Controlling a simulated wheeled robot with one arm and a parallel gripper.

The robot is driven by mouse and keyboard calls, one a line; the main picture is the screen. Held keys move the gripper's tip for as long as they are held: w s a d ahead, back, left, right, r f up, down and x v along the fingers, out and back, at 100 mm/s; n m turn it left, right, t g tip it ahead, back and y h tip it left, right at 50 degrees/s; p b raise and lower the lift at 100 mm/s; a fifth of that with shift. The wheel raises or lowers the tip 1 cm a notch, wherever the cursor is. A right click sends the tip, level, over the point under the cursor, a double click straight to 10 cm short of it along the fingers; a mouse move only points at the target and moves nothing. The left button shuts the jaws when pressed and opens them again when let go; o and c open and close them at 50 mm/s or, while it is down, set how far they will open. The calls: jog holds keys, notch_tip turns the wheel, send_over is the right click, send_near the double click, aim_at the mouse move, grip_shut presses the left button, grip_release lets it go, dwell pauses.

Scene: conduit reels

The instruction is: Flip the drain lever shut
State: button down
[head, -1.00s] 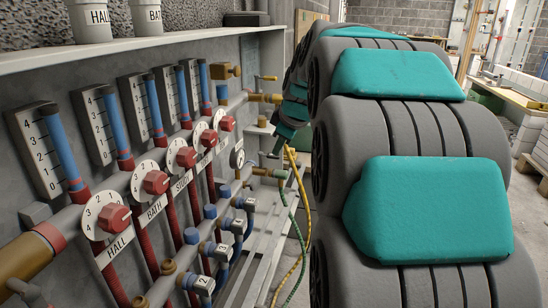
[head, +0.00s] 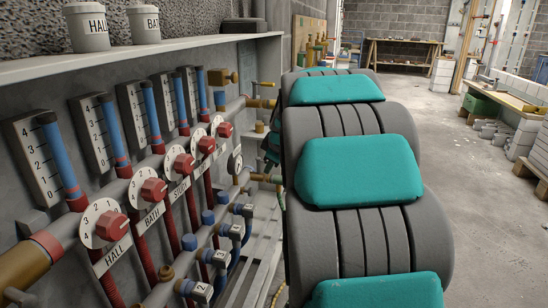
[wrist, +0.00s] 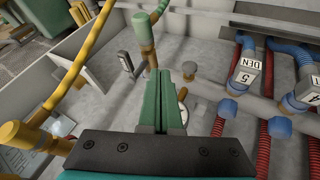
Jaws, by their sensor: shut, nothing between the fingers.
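My gripper (wrist: 162,76) is in the wrist view, its two green fingers shut together with nothing between them. A small brass piece (wrist: 189,69) stands just right of the tips. I cannot tell whether it belongs to the drain lever, or whether the fingers touch it. In the head view, a thin yellow lever (head: 264,84) sits on the upper brass valve at the manifold's far end. The lower brass valve (head: 266,178) is partly covered by my arm, which also hides my fingers.
Red-knobbed dials (head: 108,225) and blue flow tubes (head: 60,160) line the manifold at left. A yellow hose (wrist: 92,50) and brass fitting (wrist: 22,136) are left of my gripper. Blue pipe elbows (wrist: 248,65) stand at right. Open floor (head: 470,205) lies right of my arm.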

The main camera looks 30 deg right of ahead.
jog(key=shift+w+d+f, duration=0.25)
jog(key=shift+w+d, duration=0.55)
jog(key=shift+w, duration=0.1)
jog(key=shift+w+d+f, duration=0.25)
jog(key=shift+w+d, duration=0.5)
jog(key=shift+w, duration=0.1)
jog(key=shift+d+f, duration=0.1)
jog(key=shift+f, duration=0.1)
